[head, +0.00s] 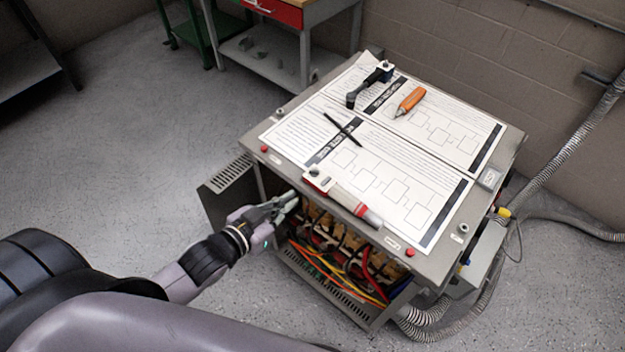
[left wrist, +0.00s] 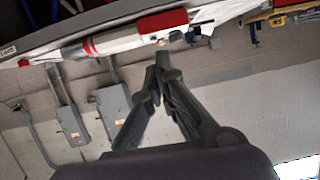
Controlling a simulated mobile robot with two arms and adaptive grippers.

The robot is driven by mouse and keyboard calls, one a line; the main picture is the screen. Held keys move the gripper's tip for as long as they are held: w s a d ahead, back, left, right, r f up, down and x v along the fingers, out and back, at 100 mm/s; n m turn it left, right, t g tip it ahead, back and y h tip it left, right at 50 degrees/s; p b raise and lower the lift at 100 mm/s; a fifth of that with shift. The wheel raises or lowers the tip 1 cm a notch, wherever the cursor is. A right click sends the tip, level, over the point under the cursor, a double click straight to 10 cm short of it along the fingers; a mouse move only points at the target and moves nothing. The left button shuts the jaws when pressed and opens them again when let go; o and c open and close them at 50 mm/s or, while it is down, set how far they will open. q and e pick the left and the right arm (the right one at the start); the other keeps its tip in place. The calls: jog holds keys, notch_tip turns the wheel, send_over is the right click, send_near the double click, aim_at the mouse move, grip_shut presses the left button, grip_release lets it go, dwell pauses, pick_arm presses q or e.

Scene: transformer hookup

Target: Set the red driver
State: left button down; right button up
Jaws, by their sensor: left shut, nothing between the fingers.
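The red driver (head: 352,204), white with a red band and a darker end, lies along the front edge of the cabinet top, beside a red and white block (head: 318,180). In the left wrist view the driver (left wrist: 120,38) runs across the top, with the red block (left wrist: 163,20) at its right. My left gripper (head: 292,198) is at the cabinet's open front, left of the driver and just off the top's edge. Its fingertips (left wrist: 162,62) are together and empty, apart from the driver in the wrist view. My right gripper is not in view.
Printed sheets (head: 440,172) cover the cabinet top. An orange-handled tool (head: 409,101), a black tool (head: 368,86) and a thin black item (head: 342,129) lie on them. Coloured wires (head: 345,275) fill the open front below. A grey conduit (head: 570,150) runs at the right.

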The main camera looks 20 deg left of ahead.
pick_arm(q)
jog(key=shift+t+h, duration=0.3)
jog(key=shift+h, duration=0.2)
jog(key=r, duration=0.1)
jog(key=d+r, duration=0.1)
jog(key=r, duration=0.3)
jog(key=shift+s+d+r, duration=0.15)
jog(key=shift+s+d, duration=0.05)
jog(key=shift+s, duration=0.1)
jog(key=p, duration=0.3)
send_over(320, 184)
jog(key=s, duration=0.3)
notch_tip(320, 184, down, 2)
jog(key=f, duration=0.4)
jog(key=shift+w+d+f, duration=0.3)
jog(key=shift+d, duration=0.05)
